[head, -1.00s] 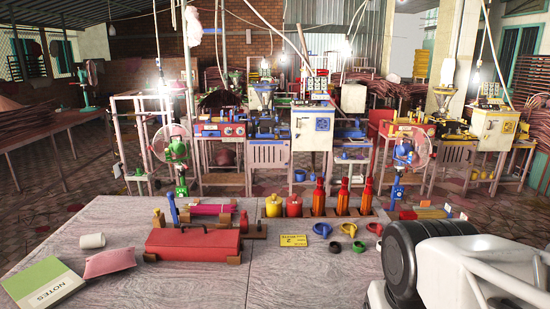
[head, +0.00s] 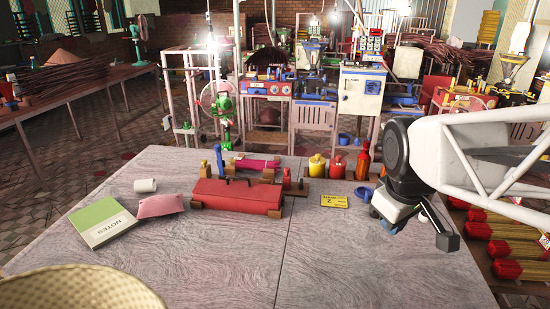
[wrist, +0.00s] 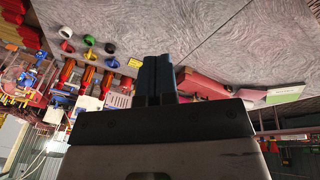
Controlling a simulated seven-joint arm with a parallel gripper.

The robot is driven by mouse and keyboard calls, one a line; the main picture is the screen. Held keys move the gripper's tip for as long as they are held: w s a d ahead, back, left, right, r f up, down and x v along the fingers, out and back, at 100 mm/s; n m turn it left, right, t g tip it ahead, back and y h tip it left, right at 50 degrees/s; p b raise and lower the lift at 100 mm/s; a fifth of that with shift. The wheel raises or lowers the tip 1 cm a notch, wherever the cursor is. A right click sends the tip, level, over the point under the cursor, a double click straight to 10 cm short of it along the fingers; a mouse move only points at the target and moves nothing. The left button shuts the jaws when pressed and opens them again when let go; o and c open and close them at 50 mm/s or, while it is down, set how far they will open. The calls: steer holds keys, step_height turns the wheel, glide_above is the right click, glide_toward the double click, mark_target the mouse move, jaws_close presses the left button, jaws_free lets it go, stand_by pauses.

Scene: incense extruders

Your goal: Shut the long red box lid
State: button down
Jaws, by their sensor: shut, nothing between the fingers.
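The long red box (head: 237,196) lies on the grey wooden table, left of centre in the head view, with a dark handle on its upper red face. I cannot tell how far its lid stands open. In the wrist view the red box (wrist: 203,86) is partly hidden behind my gripper. My gripper (wrist: 157,58) has its dark fingers together, with nothing between them. In the head view my gripper (head: 387,228) hangs over the table's right side, clear of the box and to its right.
A green notes book (head: 101,221), a pink pouch (head: 160,205) and a white cup (head: 145,185) lie left of the box. Yellow and red jars (head: 317,166) and an orange bottle (head: 362,161) stand behind right. A yellow card (head: 334,201) lies right.

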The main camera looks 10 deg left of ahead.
steer(key=w+a+n, duration=1.5)
steer(key=w+a, duration=0.4)
steer(key=w, duration=0.2)
steer(key=w+a+f+n, duration=0.2)
steer(key=w+a+n, duration=0.1)
steer(key=a, duration=0.5)
steer(key=w+a+f+n, duration=0.2)
steer(key=w+a+n, duration=0.1)
steer(key=a+n, duration=0.3)
steer(key=w+a+f+n, duration=0.2)
steer(key=w+a+n, duration=0.2)
steer(key=a, duration=0.5)
steer(key=shift+a+f+t, duration=0.35)
steer(key=shift+t, duration=0.05)
steer(key=shift+w+f, duration=0.15)
glide_toward(236, 189)
steer(key=shift+d+x, duration=0.2)
steer(key=shift+x, duration=0.9)
steer(key=shift+w+f, duration=0.35)
steer(key=shift+w, duration=0.2)
steer(key=shift+w+f, duration=0.3)
steer(key=shift+w, duration=0.25)
